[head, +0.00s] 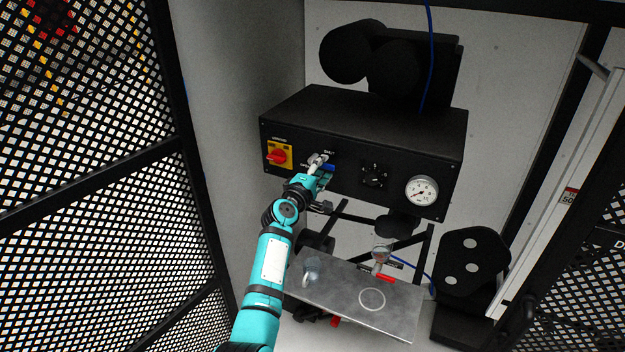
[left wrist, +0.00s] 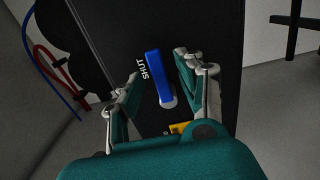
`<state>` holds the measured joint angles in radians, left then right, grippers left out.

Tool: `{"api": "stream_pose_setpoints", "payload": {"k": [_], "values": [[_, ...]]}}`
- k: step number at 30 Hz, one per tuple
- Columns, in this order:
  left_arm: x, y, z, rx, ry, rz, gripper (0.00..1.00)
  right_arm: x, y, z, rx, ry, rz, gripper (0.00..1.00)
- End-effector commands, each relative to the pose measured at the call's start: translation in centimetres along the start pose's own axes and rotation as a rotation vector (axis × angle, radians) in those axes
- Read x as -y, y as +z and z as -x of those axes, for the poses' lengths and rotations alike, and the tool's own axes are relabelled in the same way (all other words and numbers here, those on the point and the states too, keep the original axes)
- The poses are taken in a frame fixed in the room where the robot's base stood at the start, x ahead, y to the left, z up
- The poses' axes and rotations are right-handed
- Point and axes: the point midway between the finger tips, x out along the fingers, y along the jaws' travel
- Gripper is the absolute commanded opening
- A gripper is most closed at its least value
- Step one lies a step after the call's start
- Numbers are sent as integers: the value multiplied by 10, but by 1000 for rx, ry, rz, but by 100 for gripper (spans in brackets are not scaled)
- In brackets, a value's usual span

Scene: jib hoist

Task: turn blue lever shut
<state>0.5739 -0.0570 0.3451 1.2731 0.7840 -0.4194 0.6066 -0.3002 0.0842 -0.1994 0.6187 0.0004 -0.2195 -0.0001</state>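The blue lever (left wrist: 156,75) sits on the front of a black control box (head: 300,133). In the left wrist view it runs from a round pale pivot (left wrist: 169,102) toward the top of the picture, beside the white word SHUT. In the head view only part of the blue lever (head: 328,168) shows past my fingers, just below the SHUT label. My left gripper (head: 319,167) is at the box front. In the left wrist view its fingers (left wrist: 158,68) are spread on either side of the lever, with visible gaps. My right gripper is in neither view.
A red knob on a yellow plate (head: 278,155) lies left of the lever. A black dial (head: 375,175) and a round gauge (head: 421,191) lie to its right. A metal plate (head: 335,293) stands below. Mesh panels (head: 90,220) flank the left side.

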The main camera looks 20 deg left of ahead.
Motion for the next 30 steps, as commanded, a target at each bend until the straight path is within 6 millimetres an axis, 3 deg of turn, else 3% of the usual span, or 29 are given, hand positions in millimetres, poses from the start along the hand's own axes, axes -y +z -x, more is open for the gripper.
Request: {"api": "stream_pose_setpoints", "payload": {"k": [15,21,30], "values": [[1,-1,97,-2,-2,1,38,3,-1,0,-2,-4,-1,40],[1,0,111,-2,-1,2,38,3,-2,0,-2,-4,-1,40],[1,0,112,-1,-1,2,38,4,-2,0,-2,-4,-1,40]]}}
